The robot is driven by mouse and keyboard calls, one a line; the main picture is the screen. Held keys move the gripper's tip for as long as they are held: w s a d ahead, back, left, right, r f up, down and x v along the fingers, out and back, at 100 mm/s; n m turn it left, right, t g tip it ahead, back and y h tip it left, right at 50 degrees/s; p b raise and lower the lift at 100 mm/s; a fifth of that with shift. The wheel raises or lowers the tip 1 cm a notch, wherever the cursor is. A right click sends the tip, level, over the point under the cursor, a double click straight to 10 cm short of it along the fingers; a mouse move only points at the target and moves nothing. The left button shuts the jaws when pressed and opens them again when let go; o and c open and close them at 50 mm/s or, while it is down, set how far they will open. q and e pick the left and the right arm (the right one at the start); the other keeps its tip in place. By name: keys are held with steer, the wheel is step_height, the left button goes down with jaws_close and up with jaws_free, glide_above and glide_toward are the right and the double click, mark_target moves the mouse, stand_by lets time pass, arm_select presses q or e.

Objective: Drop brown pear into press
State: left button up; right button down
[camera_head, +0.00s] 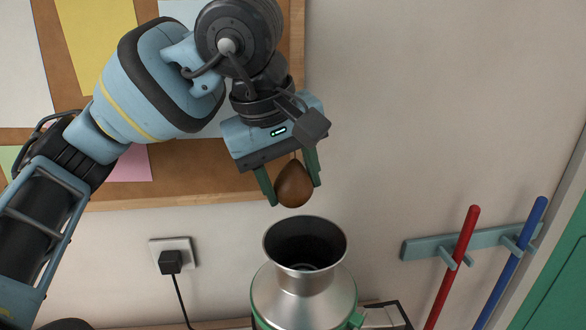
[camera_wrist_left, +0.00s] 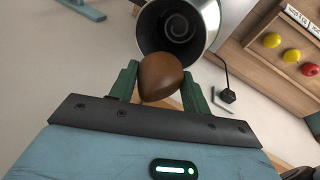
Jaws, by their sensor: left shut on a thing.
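The brown pear (camera_head: 294,185) is held between the green fingers of my left gripper (camera_head: 292,187). It hangs above the open funnel mouth of the press (camera_head: 303,291), a silver metal body with green parts, apart from the rim. In the left wrist view the pear (camera_wrist_left: 160,78) sits between the two fingertips of the left gripper (camera_wrist_left: 158,85), with the press mouth (camera_wrist_left: 205,52) just beyond it and a spiral part visible inside. The bottom of the press is cut off by the frame edge. My right gripper is not in view.
A wall rack (camera_head: 425,248) holds a red-handled pole (camera_head: 459,258) and a blue-handled pole (camera_head: 513,262) at the right. A socket with a black plug (camera_head: 171,261) is at the left. A wooden shelf (camera_wrist_left: 268,70) bears yellow and red fruits. A corkboard (camera_head: 190,190) hangs behind my arm.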

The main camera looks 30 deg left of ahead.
arm_select(q)
steer(key=o, duration=1.1)
steer(key=v, duration=0.8)
steer(key=shift+f, duration=0.1)
